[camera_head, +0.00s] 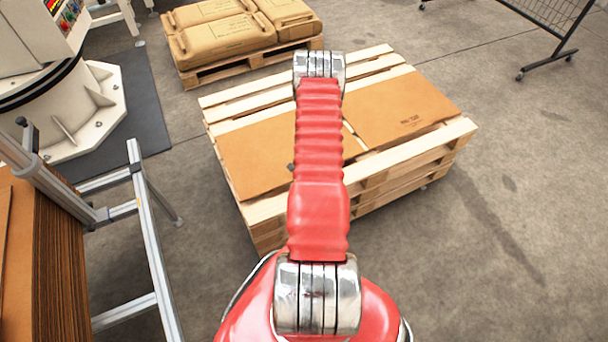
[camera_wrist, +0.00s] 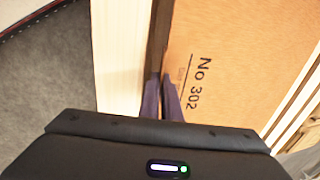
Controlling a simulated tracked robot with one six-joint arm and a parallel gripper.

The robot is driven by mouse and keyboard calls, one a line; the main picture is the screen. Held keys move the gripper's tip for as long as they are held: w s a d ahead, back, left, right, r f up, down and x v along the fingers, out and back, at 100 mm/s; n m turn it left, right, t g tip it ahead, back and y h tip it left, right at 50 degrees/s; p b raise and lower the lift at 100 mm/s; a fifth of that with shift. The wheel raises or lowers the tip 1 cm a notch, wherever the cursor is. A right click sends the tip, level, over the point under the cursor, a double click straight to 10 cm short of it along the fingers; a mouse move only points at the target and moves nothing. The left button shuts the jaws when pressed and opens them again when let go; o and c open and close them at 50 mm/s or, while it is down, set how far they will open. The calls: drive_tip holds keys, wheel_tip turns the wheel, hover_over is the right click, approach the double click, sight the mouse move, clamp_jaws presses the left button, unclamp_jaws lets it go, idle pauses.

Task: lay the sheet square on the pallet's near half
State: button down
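The wooden pallet (camera_head: 262,212) stands in the middle of the head view. A brown sheet (camera_head: 255,155) lies on its left part, its near corner close to the pallet's edge. A second brown sheet (camera_head: 405,105), with small print, lies on the right part. My arm crosses in front and hides the inner end of the left sheet and nearly all of my gripper. In the wrist view my gripper (camera_wrist: 161,90) has its two dark fingers close together at the edge of a sheet (camera_wrist: 225,50) printed "No 302". Whether they pinch that edge is unclear.
A stack of brown sheets (camera_head: 60,270) stands beside a metal frame (camera_head: 148,245) at lower left. Behind are filled sacks (camera_head: 220,35) on another pallet (camera_head: 205,75). A white machine base (camera_head: 90,110) is at upper left, a wire barrier (camera_head: 540,15) at upper right. Floor right of the pallet is clear.

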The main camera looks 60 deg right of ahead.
drive_tip(key=shift+f, duration=0.5)
idle(0.6)
drive_tip(key=c, duration=1.9)
unclamp_jaws()
drive_tip(key=shift+r, duration=0.15)
drive_tip(key=shift+v, duration=6.75)
drive_tip(key=shift+a, duration=0.15)
